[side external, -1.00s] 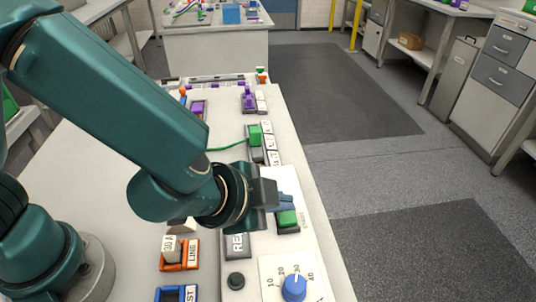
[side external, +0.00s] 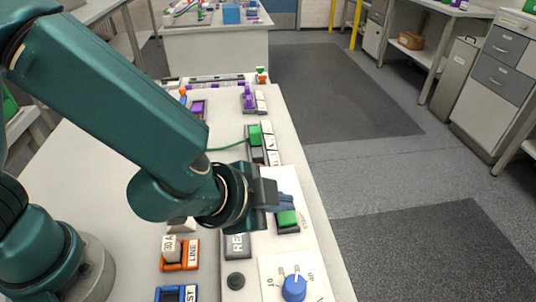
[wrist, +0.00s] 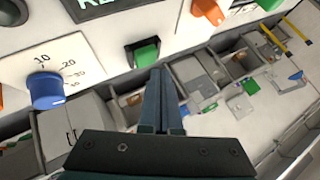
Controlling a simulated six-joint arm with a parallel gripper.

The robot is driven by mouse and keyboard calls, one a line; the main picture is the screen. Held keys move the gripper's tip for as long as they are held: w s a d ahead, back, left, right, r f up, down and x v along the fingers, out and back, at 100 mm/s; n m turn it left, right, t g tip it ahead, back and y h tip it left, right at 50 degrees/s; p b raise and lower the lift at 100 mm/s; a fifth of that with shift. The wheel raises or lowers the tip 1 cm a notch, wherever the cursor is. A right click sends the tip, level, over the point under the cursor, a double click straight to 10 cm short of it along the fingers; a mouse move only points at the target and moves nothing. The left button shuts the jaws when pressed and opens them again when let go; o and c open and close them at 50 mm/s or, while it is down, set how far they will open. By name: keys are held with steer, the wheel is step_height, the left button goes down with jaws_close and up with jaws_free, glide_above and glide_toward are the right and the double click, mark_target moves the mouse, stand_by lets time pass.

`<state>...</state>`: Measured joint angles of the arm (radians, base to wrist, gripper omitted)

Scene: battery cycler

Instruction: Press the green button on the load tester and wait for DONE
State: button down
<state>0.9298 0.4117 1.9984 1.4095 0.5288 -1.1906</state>
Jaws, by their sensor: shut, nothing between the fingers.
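The green button (side external: 287,218) sits in a dark frame on the pale panel of the load tester (side external: 262,252). It also shows in the wrist view (wrist: 147,55). My gripper (side external: 288,202) is shut and empty, its fingertips at the far edge of the button in the side view. In the wrist view the fingertips (wrist: 158,72) are just below the button; I cannot tell whether they touch it. The display (side external: 237,244) shows letters beginning "RE"; the rest of the word is hidden by my arm or cut off.
A blue knob (side external: 294,288) with a number dial is near the button. A second green block (side external: 255,135) with a green wire is farther back. Bare floor lies right of the bench.

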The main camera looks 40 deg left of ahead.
mark_target(281, 218)
steer(key=shift+f, duration=0.1)
steer(key=shift+f, duration=0.35)
steer(key=shift+f, duration=0.5)
stand_by(1.0)
steer(key=shift+r, duration=0.95)
steer(key=shift+r, duration=2.5)
